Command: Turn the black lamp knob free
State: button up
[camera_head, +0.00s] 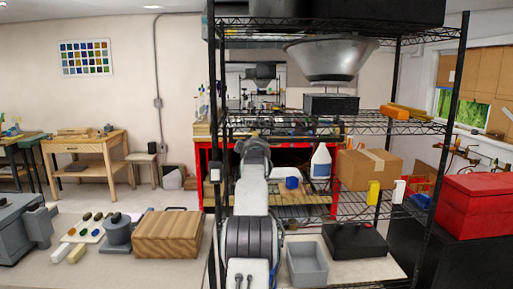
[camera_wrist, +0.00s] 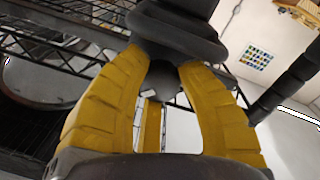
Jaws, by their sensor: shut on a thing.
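In the wrist view, the yellow fingers of my gripper (camera_wrist: 165,75) come together from both sides on a dark, rounded piece, which I take to be the black lamp knob (camera_wrist: 163,85). Above it is a wider black part with rounded layers (camera_wrist: 180,38). It covers the fingertips, so their exact contact is hidden. In the head view, my arm stands upright in front of the black wire rack (camera_head: 466,70). The fingers and the knob cannot be made out there.
A wooden block (camera_head: 168,234) lies on the bench at left. A red toolbox (camera_head: 478,206) stands at right.

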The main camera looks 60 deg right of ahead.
jog(key=o, duration=1.2)
jog(key=shift+v, duration=5.95)
jog(key=shift+s, duration=0.1)
